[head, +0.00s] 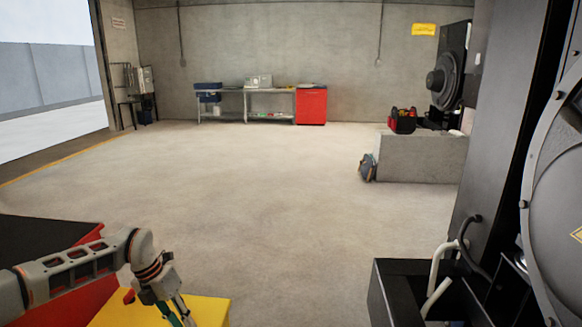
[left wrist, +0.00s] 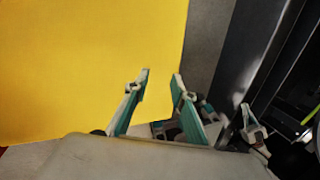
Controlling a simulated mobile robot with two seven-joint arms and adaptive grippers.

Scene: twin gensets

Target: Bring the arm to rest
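My left arm comes in from the lower left of the head view. My left gripper (head: 180,312) points down there over a yellow surface (head: 212,310), and its tips are cut off by the lower edge. In the left wrist view the two teal-edged fingers (left wrist: 161,75) stand apart with nothing between them. The yellow surface (left wrist: 80,65) fills much of that view beyond the fingers. I cannot tell how far the tips are from it. My right gripper does not show in the head view.
A black-topped red unit (head: 40,235) stands beside the yellow surface. A dark genset with a black box (head: 400,300) and hoses is close at right. A low concrete plinth (head: 425,160) and a bench with a red cabinet (head: 311,107) are farther back. The middle floor is clear.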

